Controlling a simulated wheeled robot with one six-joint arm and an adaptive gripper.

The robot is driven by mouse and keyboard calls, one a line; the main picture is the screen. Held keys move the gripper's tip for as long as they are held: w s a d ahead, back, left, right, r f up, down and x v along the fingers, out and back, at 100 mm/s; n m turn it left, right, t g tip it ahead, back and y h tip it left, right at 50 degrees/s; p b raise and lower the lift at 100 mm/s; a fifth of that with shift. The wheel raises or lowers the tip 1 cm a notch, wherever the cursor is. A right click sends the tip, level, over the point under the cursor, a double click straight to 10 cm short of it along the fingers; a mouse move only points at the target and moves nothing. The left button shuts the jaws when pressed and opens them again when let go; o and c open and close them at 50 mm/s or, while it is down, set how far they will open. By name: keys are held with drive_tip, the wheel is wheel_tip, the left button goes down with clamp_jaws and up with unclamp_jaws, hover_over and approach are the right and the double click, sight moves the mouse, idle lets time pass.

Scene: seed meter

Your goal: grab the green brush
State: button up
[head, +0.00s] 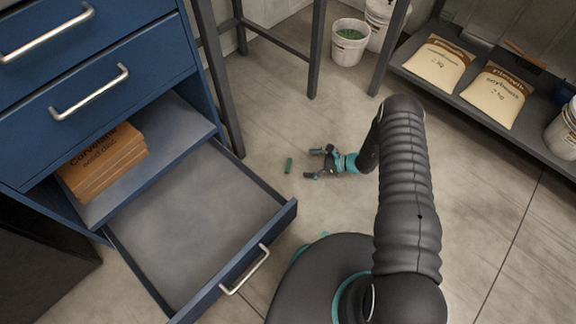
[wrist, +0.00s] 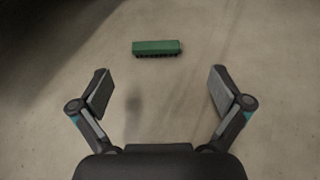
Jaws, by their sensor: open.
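The green brush (head: 288,165) is a small bar lying on the concrete floor, to the right of the open drawer in the head view. In the wrist view the green brush (wrist: 157,48) lies crosswise, ahead of the fingertips, with dark bristles along its lower edge. My gripper (head: 309,163) is open and empty, a short way right of the brush in the head view. In the wrist view my gripper (wrist: 161,90) has its two fingers spread wide, with bare floor between them. The brush is apart from both fingers and fully visible.
A blue cabinet (head: 95,98) with an open, empty drawer (head: 262,262) stands at left. Brown boxes (head: 105,165) sit on its shelf. Dark table legs (head: 318,50) stand behind the brush. A white bucket (head: 348,45) and a shelf with seed bags (head: 440,62) are farther back.

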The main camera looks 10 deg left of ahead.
sight(290, 165)
drive_tip(key=shift+x, duration=1.2)
drive_tip(key=shift+s+x, duration=0.15)
drive_tip(key=shift+x, duration=1.2)
drive_tip(key=shift+s+x, duration=0.1)
drive_tip(key=shift+x, duration=1.25)
drive_tip(key=shift+d+f, duration=0.15)
drive_tip(key=shift+c, duration=0.3)
drive_tip(key=c, duration=0.9)
